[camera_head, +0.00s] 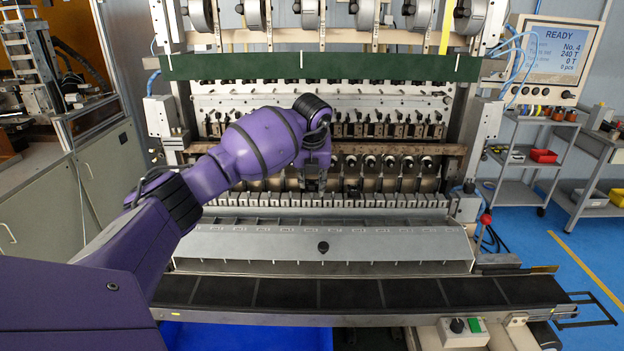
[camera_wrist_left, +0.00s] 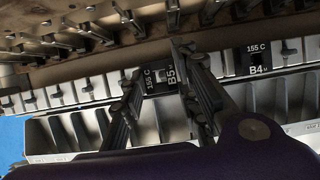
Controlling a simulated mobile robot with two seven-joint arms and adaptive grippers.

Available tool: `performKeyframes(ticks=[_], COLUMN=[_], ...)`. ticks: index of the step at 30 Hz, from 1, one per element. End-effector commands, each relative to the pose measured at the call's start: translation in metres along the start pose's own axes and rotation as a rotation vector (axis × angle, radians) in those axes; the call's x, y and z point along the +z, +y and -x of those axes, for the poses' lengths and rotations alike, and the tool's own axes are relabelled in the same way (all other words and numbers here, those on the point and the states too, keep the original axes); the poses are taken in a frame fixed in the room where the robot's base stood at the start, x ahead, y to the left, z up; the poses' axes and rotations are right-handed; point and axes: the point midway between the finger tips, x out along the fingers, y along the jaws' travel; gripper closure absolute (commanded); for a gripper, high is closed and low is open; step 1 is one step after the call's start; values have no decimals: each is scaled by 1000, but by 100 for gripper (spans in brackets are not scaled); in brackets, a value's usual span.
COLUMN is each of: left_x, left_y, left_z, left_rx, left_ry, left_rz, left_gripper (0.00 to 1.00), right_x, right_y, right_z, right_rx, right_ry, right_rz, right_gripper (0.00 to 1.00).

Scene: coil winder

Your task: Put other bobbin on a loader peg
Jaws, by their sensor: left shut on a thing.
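My left gripper (camera_head: 316,188) reaches in from the left to the loader rail (camera_head: 375,200) in front of the spindle row. In the left wrist view, the fingers of my left gripper (camera_wrist_left: 162,100) are on either side of a dark bobbin (camera_wrist_left: 160,80) marked 155 C and B5, and are shut on it. It is at the white rail; whether it is seated on a peg is hidden. Another dark part (camera_wrist_left: 258,60) marked 155 C and B4 is at the rail to the right, apart from the gripper; it looks like a similar bobbin. My right gripper is not in view.
A black conveyor belt (camera_head: 300,292) runs along the front. Spindles (camera_head: 408,162) stand close behind the gripper. A READY screen (camera_head: 550,60) is at the right.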

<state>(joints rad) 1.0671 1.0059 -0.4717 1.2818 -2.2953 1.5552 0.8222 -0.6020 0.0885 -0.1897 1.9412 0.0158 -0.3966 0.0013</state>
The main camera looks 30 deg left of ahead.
Motion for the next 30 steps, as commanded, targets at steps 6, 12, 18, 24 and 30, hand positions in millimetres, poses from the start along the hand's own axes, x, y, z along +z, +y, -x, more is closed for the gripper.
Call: performKeyframes(ticks=[6, 12, 18, 24, 30], left_x=[-3, -6, -7, -7, -7], left_y=[0, 0, 0, 0, 0], left_z=[-7, -13, -16, -15, -15], left_rx=[1, 1, 0, 0, 0], left_ry=[1, 1, 0, 0, 0], left_rz=[0, -1, -1, 0, 0], left_gripper=[81, 81, 65, 49, 49], right_x=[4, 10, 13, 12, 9], right_y=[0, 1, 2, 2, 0], right_z=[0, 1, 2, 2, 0], right_rx=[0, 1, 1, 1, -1], right_ry=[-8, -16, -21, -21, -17], right_rz=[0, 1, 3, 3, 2], right_gripper=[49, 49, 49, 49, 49])
